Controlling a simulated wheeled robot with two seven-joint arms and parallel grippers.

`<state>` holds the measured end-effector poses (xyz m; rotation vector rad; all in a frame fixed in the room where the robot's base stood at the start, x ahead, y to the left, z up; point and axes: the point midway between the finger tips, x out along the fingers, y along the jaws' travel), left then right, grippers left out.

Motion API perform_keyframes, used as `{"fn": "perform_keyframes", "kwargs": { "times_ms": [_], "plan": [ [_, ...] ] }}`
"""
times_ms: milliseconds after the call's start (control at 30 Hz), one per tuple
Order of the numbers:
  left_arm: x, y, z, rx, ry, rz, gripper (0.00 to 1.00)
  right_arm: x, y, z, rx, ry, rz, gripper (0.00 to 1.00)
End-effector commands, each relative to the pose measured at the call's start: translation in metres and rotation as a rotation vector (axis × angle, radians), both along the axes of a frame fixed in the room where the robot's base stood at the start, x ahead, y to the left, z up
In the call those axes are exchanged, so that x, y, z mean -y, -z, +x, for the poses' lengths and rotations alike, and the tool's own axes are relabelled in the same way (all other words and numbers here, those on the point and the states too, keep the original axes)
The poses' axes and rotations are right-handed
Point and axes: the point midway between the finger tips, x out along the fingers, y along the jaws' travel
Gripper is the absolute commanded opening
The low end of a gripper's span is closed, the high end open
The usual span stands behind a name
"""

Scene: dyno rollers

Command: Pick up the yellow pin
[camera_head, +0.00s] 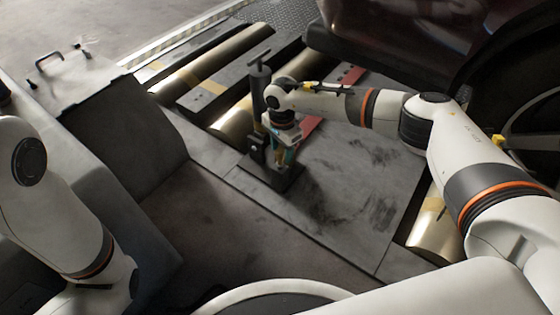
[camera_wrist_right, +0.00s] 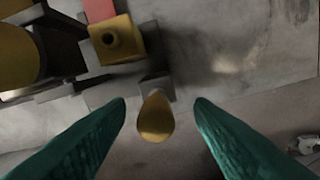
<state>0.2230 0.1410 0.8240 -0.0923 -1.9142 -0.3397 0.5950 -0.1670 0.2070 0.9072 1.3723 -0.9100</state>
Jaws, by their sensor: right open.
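In the right wrist view a rounded, teardrop-shaped yellow-gold piece (camera_wrist_right: 155,118), which looks like the yellow pin, stands out below a dark grey block. It lies between the two green fingers of my right gripper (camera_wrist_right: 160,108), with a gap on each side. The fingers are open and nothing is held. In the head view my right gripper (camera_head: 284,155) is low beside a dark upright post with a T-handle (camera_head: 259,85); the pin cannot be made out there. My left arm shows at the left edge, but its gripper is out of view.
A gold block with a round hole (camera_wrist_right: 114,40) sits just beyond the pin, near a red strip (camera_wrist_right: 98,10). Gold rollers (camera_head: 215,60) lie behind the post. A dark wheel (camera_head: 525,110) stands at the right. The grey plate (camera_head: 345,185) right of the post is clear.

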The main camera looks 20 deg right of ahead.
Motion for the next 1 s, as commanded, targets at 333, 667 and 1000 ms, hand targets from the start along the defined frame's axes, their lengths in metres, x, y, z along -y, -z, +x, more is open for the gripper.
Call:
{"fn": "perform_keyframes", "kwargs": {
  "times_ms": [333,667,1000],
  "plan": [
    [0.000,0.043,0.000,0.001,0.000,0.001,0.32,-0.004,0.039,0.001,0.000,0.001,0.001,0.48],
    [0.000,0.049,0.000,-0.001,-0.001,0.001,0.32,-0.004,0.049,0.001,0.001,0.000,0.001,0.48],
    [0.000,0.049,0.000,-0.001,-0.001,0.001,0.32,-0.004,0.049,0.001,0.001,0.000,0.001,0.01]
  ]
}}
